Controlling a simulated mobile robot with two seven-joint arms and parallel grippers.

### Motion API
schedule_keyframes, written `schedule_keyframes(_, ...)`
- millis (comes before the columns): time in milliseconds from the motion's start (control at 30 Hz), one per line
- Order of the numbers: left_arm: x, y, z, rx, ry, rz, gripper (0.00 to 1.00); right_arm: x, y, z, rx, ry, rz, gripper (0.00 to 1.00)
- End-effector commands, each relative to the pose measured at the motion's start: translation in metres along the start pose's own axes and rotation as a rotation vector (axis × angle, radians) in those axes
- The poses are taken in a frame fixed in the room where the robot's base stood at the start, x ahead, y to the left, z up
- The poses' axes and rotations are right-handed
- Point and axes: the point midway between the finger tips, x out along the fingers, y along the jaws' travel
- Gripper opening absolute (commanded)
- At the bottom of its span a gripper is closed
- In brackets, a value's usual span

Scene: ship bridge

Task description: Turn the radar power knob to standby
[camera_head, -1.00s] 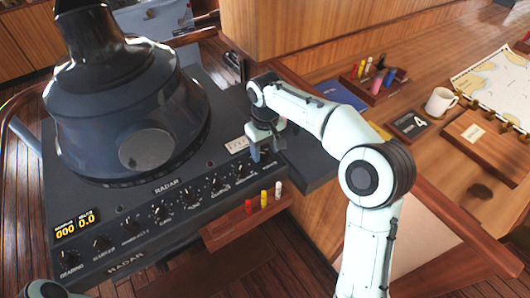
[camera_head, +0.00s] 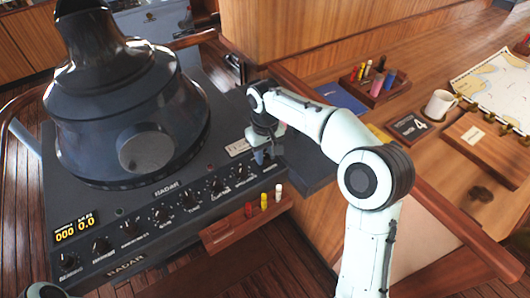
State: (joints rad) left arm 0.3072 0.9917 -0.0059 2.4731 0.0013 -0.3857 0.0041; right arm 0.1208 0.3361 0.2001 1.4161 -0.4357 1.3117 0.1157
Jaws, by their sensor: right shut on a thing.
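The dark radar console (camera_head: 180,262) stands at the left, with a row of black knobs along its sloping front panel. My right gripper (camera_head: 265,160) is at the right end of this row, pointing down at the panel. It is shut on the radar power knob, which its fingers mostly hide. I cannot read the knob's setting or its label. My left gripper is out of view; only a bit of my left arm shows at the bottom left corner.
The large radar hood (camera_head: 125,100) rises behind the knobs. A wooden rack (camera_head: 235,232) with red, yellow and white markers sits on the console's front edge. The wooden chart table (camera_head: 425,75) at the right holds a mug (camera_head: 439,104), a chart (camera_head: 497,85) and a pen tray (camera_head: 372,92).

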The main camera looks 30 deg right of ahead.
Motion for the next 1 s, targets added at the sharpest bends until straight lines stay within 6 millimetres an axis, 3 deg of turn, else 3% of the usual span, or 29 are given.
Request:
schedule_keyframes(700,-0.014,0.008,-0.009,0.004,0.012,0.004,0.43,-0.001,0.0,0.0,0.541,-0.001,0.001,0.01)
schedule_keyframes(1000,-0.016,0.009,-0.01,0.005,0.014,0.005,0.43,0.0,-0.001,0.0,0.685,-0.002,0.0,0.01)
